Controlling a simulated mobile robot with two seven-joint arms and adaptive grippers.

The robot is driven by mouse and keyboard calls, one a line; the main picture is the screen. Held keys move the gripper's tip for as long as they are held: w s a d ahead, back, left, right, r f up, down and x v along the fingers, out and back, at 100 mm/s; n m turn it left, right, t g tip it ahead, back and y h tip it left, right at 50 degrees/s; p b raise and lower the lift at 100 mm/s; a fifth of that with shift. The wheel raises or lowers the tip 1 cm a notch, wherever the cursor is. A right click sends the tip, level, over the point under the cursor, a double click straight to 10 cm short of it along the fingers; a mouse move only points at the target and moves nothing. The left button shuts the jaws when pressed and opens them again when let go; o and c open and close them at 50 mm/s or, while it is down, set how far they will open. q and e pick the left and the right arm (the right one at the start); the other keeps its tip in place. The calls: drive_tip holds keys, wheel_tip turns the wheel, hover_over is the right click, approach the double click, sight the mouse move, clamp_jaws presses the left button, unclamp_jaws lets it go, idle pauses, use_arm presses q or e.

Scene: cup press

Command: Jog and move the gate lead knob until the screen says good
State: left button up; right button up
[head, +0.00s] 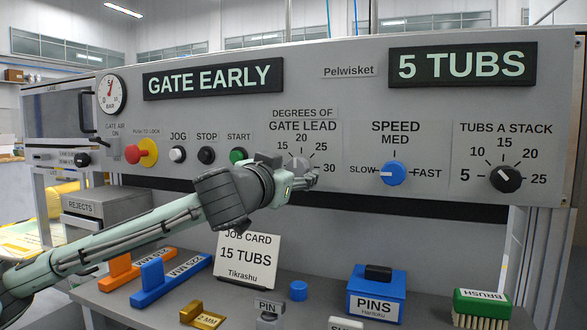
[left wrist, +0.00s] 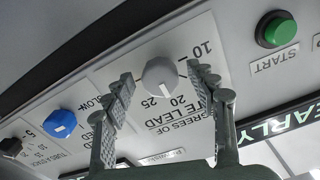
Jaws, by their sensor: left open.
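The grey gate lead knob (head: 299,163) sits on the panel under its degrees scale, its lower part hidden by my gripper in the head view. My left gripper (head: 305,184) is at the knob, open. In the left wrist view the knob (left wrist: 160,76) shows between the two spread fingers (left wrist: 160,84), with a gap on each side. The left screen (head: 213,79) reads GATE EARLY. The white JOG button (head: 177,154) is left of the STOP button (head: 206,155). My right gripper is not in view.
The green START button (head: 238,155), blue speed knob (head: 393,172) and black tubs knob (head: 505,179) flank the work area. The right screen (head: 462,64) reads 5 TUBS. A job card (head: 247,262), pins box (head: 376,296) and brush (head: 481,309) stand on the shelf below.

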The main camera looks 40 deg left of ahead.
use_arm(q)
drive_tip(key=shift+w, duration=0.25)
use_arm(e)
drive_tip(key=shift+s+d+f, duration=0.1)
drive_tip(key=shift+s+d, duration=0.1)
use_arm(q)
drive_tip(key=c, duration=1.2)
drive_tip(key=shift+o, duration=0.2)
drive_tip(key=n+b, duration=0.3)
drive_tip(key=n, duration=0.3)
drive_tip(key=shift+d+f+n, duration=0.1)
drive_tip(key=shift+n, duration=1.3)
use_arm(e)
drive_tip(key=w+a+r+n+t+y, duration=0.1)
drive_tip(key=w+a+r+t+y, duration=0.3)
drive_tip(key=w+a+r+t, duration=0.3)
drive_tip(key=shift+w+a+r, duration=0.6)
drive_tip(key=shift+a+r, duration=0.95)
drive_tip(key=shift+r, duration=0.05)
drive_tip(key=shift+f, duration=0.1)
